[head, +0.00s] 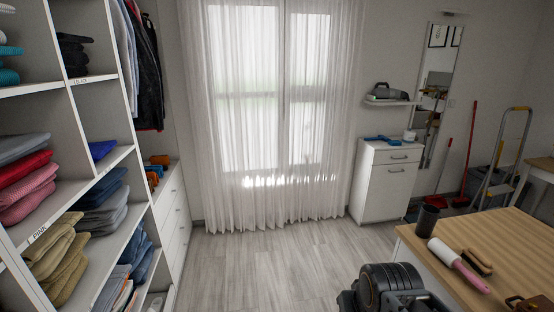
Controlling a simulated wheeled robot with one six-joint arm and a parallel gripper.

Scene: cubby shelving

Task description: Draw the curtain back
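A sheer white curtain (238,165) hangs in soft folds across the window (300,85) in the far wall, from above the picture's top edge down almost to the floor. It covers the whole visible window, and the frame and daylight show through it. The curtain's top and any rail are out of the picture. My gripper's fingers are not in view. A dark rounded part at the bottom edge right of centre may be my arm, but I cannot tell.
Cubby shelving (98,78) with folded clothes fills the left side. A white cabinet (385,185) stands right of the curtain. A wooden-topped table (475,240) with a lint roller (455,262) is at lower right. The grey floor (265,265) before the curtain is clear.

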